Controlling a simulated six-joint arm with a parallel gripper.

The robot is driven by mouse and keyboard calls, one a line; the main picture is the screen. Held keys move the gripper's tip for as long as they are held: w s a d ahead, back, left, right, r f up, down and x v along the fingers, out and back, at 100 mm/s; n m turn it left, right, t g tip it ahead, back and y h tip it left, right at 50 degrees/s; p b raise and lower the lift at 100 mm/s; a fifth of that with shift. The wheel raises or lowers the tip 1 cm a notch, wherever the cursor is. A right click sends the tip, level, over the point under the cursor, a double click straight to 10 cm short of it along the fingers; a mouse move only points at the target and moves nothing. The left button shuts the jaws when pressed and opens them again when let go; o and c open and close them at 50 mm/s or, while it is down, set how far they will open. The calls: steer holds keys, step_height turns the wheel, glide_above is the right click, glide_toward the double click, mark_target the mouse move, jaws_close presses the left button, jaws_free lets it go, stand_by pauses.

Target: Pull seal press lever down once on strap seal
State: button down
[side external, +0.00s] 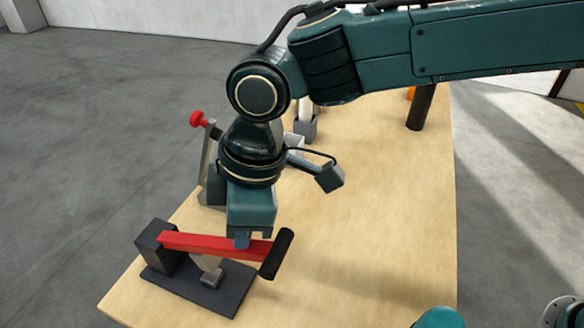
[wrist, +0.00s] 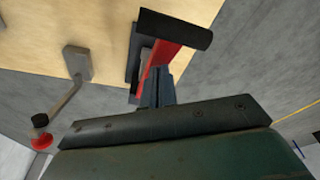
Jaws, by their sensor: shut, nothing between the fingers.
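The seal press has a dark base plate (side external: 180,285) and a dark upright block (side external: 157,245) at the table's front left corner. Its red lever (side external: 205,244) runs nearly level from the block to a black grip (side external: 277,254). The red lever (wrist: 163,55) and black grip (wrist: 175,28) also show in the wrist view. A small grey piece (side external: 212,277) with a pale strip sits under the lever; I cannot tell whether it is the strap seal. My gripper (side external: 242,241) is shut and empty, pointing down at the lever near the grip. Contact is unclear.
A grey upright lever with a red knob (side external: 198,119) stands behind the press; it also shows in the wrist view (wrist: 40,138). Grey holders (side external: 306,128) stand farther back. The wooden table (side external: 370,220) is clear to the right.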

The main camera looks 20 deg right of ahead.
steer(key=shift+f, duration=3.3)
step_height(320, 180, up, 18)
stand_by(0.7)
